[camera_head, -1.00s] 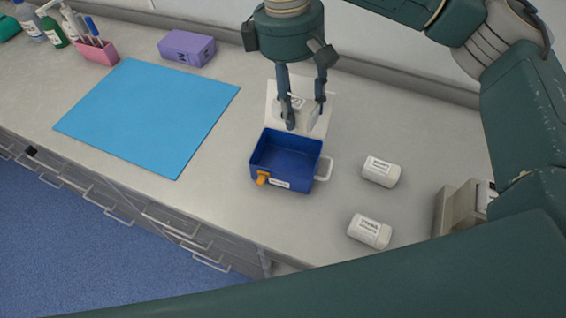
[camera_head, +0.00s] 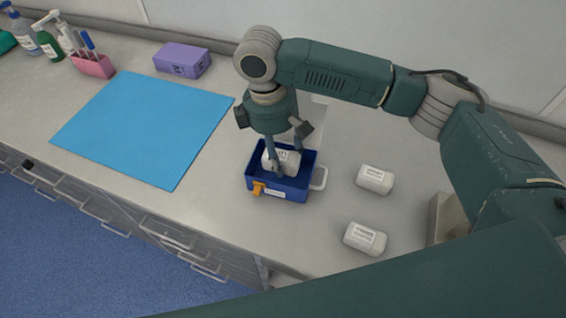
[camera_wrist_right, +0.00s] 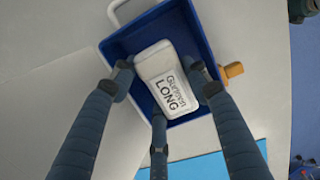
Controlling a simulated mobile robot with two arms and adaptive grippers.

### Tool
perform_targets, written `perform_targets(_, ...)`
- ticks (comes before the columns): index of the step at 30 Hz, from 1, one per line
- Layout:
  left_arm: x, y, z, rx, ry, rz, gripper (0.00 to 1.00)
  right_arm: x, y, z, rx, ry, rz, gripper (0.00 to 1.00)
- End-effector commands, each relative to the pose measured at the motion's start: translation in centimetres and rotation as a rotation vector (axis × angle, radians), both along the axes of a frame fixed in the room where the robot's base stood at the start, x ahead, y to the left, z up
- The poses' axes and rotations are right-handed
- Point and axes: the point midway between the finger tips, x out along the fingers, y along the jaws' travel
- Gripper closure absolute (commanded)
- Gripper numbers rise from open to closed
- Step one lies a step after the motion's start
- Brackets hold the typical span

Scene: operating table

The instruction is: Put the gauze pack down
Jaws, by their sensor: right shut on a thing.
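The white gauze pack (camera_head: 290,160), with a printed label reading "LONG", is in my right gripper (camera_head: 280,168). In the right wrist view the gripper's fingers close around the gauze pack (camera_wrist_right: 166,78). The pack is within the walls of the blue box (camera_head: 262,187), seen from above. Whether it touches the box floor cannot be told. The blue box (camera_wrist_right: 190,20) has a white handle and an orange knob on its side. My left gripper is not in view.
Two white labelled packs (camera_head: 375,180) (camera_head: 364,239) lie to the right of the box. A blue mat (camera_head: 145,128) lies bare at left. A purple box (camera_head: 182,60), a pink holder (camera_head: 93,66) and bottles stand at the back. A white panel (camera_head: 318,108) is partly hidden behind my arm.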

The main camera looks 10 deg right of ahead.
Motion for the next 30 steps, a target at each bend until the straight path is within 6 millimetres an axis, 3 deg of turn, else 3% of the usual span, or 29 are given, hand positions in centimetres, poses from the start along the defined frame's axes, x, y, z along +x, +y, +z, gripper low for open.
perform_targets(9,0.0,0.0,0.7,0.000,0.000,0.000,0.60,-0.1,-0.1,-4.1,-0.002,0.001,-0.001,0.80)
perform_targets(21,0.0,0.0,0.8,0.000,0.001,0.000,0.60,0.0,0.0,-4.6,0.000,0.001,-0.001,0.80)
perform_targets(22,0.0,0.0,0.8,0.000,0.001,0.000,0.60,0.0,0.0,-4.6,0.000,0.001,-0.001,0.50)
perform_targets(24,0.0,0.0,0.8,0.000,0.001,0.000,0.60,0.0,0.0,-4.6,0.000,0.000,-0.001,0.36)
perform_targets(30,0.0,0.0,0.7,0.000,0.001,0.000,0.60,0.0,0.0,-4.6,-0.001,0.000,-0.001,0.35)
